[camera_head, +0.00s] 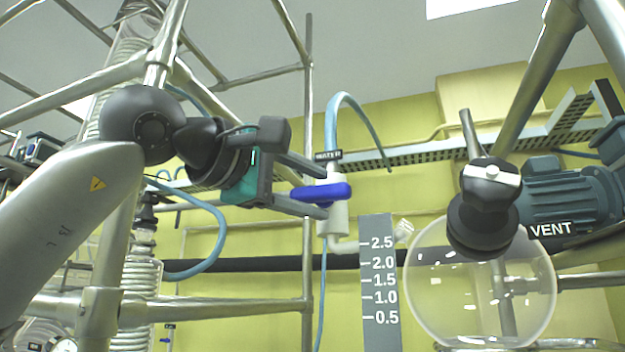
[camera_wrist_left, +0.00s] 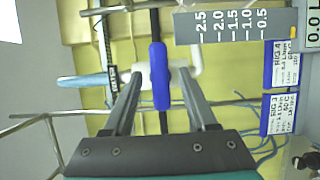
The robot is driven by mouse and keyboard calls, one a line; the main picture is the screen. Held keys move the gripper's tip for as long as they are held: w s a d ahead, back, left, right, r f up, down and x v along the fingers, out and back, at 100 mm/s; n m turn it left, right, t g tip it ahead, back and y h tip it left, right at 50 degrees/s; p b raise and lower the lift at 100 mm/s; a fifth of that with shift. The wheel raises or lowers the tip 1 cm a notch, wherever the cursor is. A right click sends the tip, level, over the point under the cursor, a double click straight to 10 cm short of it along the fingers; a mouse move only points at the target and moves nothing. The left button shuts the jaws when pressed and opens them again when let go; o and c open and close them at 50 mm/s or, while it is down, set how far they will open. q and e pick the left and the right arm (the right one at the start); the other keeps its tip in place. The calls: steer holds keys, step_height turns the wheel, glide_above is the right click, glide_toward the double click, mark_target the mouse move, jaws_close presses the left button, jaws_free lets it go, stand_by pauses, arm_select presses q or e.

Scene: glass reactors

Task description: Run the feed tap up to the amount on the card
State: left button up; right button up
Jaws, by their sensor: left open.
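The feed tap is a white valve body (camera_head: 338,225) under a "WATER" label, with a blue lever handle (camera_head: 322,192) lying level across it. The handle also shows in the wrist view (camera_wrist_left: 161,82). My left gripper (camera_head: 326,188) is open, its two fingers either side of the handle; contact cannot be told. In the wrist view the open fingers (camera_wrist_left: 162,75) flank the handle. A grey scale (camera_head: 380,300) marked 0.5 to 2.5 stands beside a round glass vessel (camera_head: 430,285), which looks empty. Cards headed RIG 4 (camera_wrist_left: 282,63) and RIG 3 (camera_wrist_left: 280,114) have small print I cannot read.
A display reading "0.0 L" (camera_wrist_left: 313,25) is cut off at the wrist view's edge. A black vent fitting (camera_head: 485,215) with a grey lever tops the vessel. A blue hose (camera_head: 333,115) enters the tap from above. Metal frame poles (camera_head: 307,100) stand close to my left arm.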

arm_select(q)
steer(key=shift+w+d, duration=0.1)
steer(key=shift+w, duration=0.05)
jaws_close()
stand_by(0.4)
